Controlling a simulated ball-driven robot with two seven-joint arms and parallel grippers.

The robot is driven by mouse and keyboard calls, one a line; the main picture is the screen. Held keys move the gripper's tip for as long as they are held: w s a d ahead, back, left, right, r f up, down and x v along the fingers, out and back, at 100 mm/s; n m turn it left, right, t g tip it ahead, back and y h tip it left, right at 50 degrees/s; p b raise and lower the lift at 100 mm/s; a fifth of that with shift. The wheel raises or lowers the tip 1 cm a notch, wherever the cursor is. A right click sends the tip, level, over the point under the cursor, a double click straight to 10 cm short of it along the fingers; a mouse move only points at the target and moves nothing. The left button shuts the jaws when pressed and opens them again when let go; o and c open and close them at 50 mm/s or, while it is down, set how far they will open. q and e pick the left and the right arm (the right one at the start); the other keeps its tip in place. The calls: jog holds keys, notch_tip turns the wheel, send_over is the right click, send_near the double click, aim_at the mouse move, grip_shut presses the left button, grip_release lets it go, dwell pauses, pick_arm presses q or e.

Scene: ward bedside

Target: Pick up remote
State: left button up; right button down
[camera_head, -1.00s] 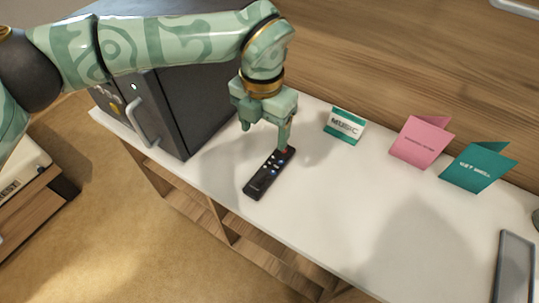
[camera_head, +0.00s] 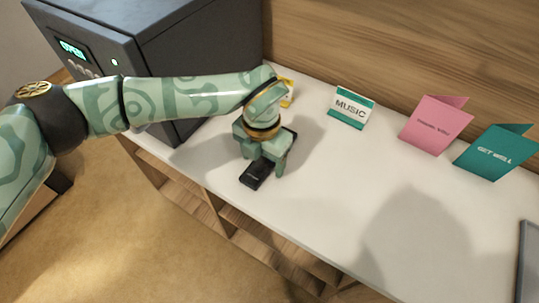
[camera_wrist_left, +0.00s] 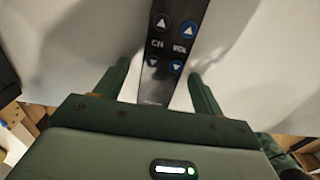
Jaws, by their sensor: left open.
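The black remote (camera_head: 257,174) lies on the white tabletop close to its front edge. My left gripper (camera_head: 265,162) is over the remote in the head view and hides its middle. In the left wrist view, the remote (camera_wrist_left: 167,60) runs between the two open fingers of my left gripper (camera_wrist_left: 160,82), with a gap on each side. Its CH and VOL buttons show there. My right gripper is in neither view.
A dark grey safe-like box (camera_head: 190,60) stands at the left, behind my left arm. A MUSIC card (camera_head: 350,108), a pink card (camera_head: 435,125) and a teal card (camera_head: 497,153) stand along the back. A grey flat thing (camera_head: 528,265) lies at the right. The white tabletop (camera_head: 340,190) is clear in the middle.

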pick_arm(q)
jog(key=shift+r, duration=0.15)
jog(key=c, duration=1.1)
